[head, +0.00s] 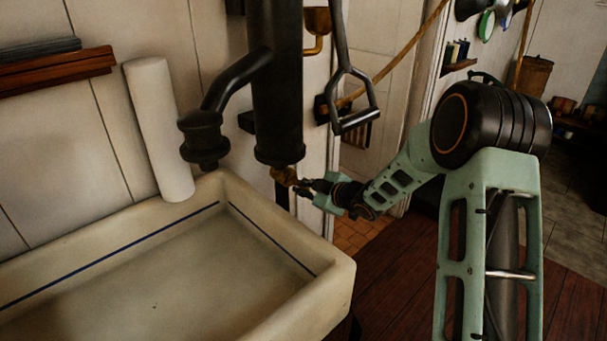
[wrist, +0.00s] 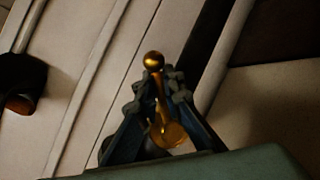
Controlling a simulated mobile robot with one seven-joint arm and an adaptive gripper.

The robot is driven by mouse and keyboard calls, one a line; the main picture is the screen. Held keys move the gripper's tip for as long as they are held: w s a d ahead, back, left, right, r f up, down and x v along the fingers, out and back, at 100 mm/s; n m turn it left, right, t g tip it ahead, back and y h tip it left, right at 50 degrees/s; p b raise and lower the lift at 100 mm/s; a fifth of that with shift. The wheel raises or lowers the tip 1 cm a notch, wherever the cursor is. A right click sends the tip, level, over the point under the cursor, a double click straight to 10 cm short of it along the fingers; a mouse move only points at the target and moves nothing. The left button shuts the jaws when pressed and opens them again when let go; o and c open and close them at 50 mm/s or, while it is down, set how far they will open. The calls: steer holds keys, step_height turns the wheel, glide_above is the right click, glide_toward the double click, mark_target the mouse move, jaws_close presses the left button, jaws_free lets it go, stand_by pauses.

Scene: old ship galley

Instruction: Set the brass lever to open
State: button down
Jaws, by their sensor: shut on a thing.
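The brass lever (wrist: 157,88) shows in the wrist view as a thin shaft with a round ball end and a wider round brass part at its base. My gripper (wrist: 158,80) is shut on the shaft, with a finger on each side and the ball standing out past the fingertips. In the head view my gripper (head: 298,187) is at the foot of the black pump column (head: 276,90), where a small piece of brass (head: 284,176) shows. Most of the lever is hidden there by the fingers and the column. I cannot read the lever's setting.
A pale stone sink (head: 334,277) stands below and left of my gripper, its rim close by. The black spout (head: 205,135) reaches over it. A black pump handle (head: 357,118) hangs above my wrist. A white cylinder (head: 158,130) leans against the wall. Wooden floor (head: 385,290) lies right of the sink.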

steer(key=shift+s+m+p, duration=0.1)
steer(key=shift+m+p, duration=0.2)
steer(key=shift+p, duration=0.15)
steer(key=shift+a+f, duration=0.1)
steer(key=shift+f, duration=0.05)
steer(key=c, duration=2)
jaws_free()
steer(key=v, duration=1.2)
